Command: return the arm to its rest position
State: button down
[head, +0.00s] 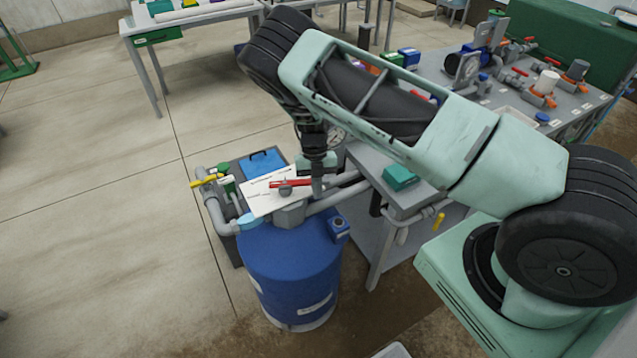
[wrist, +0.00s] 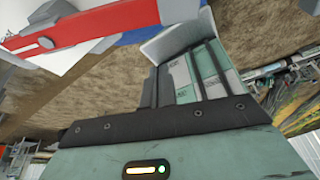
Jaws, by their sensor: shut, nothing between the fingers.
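My arm is stretched out over a blue tank (head: 290,262) in the head view, bent at the elbow with its forearm pointing down. My gripper (head: 317,188) hangs above the tank's top, right beside a red valve handle (head: 283,183). In the wrist view my gripper (wrist: 187,68) shows its fingers together, with nothing held between them. The red handle (wrist: 75,32) lies to the upper left there, close to the fingers. I cannot tell whether they touch it.
A white label plate (head: 262,199) and grey pipes (head: 212,215) surround the valve. A grey bench (head: 405,195) with a teal box (head: 400,177) stands right of the tank under my arm. Open floor (head: 90,230) lies left.

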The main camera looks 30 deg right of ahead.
jog(key=b+v, duration=0.2)
jog(key=v, duration=0.7)
jog(key=shift+w+d+r+b, duration=0.15)
jog(key=shift+w+r+b, duration=0.05)
jog(key=shift+w+b, duration=0.15)
